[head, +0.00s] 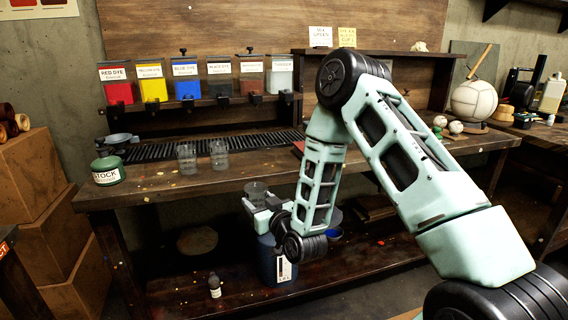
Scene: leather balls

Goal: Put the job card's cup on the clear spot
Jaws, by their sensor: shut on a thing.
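My gripper (260,204) is low at the bench's front edge, shut on a clear cup (256,188). The held cup looks upright; its lower part is hidden by the gripper. Two more clear cups, a left one (187,159) and a right one (219,154), stand side by side on the bench, behind and left of my gripper. Two paper cards, a pale one (320,37) and a yellow one (347,37), are on the back board; their writing is too small to read surely. I cannot tell which spot is the clear spot.
Dye dispensers, among them red (118,87), yellow (153,84) and blue (186,83), line the back above a dark slotted grate (210,144). A green stock pot (108,172) stands at the bench's left. A blue container (273,262) stands below my gripper. The bench front left is mostly bare.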

